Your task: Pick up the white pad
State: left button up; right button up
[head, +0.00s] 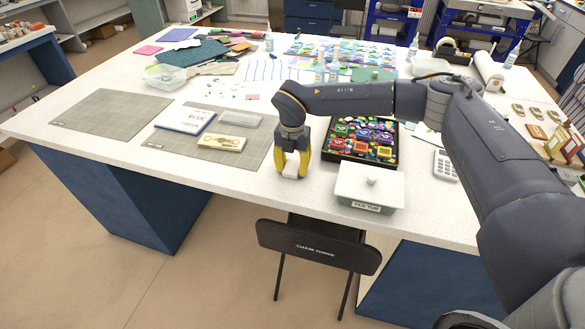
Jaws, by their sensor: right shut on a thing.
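My right gripper (291,174) has yellow fingers and points down near the table's front edge, left of the black tray. It is shut on the white pad (291,163), a small pale piece showing between the fingers. The fingers hide part of the pad, and I cannot tell if it touches the table. My left gripper is not in view.
Right of the gripper are a black tray (324,152) of colourful tiles and a lidded tub (370,190). To the left, a white-and-blue book (185,118) and a cream box (222,142) lie on grey mats (112,117). A chair (318,247) stands in front.

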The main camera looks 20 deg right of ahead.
aim_at(292, 166)
jog(key=shift+r, duration=0.1)
notch_tip(292, 166, up, 20)
dwell(0.7)
jog(key=shift+o, duration=1.3)
jog(key=c, duration=0.4)
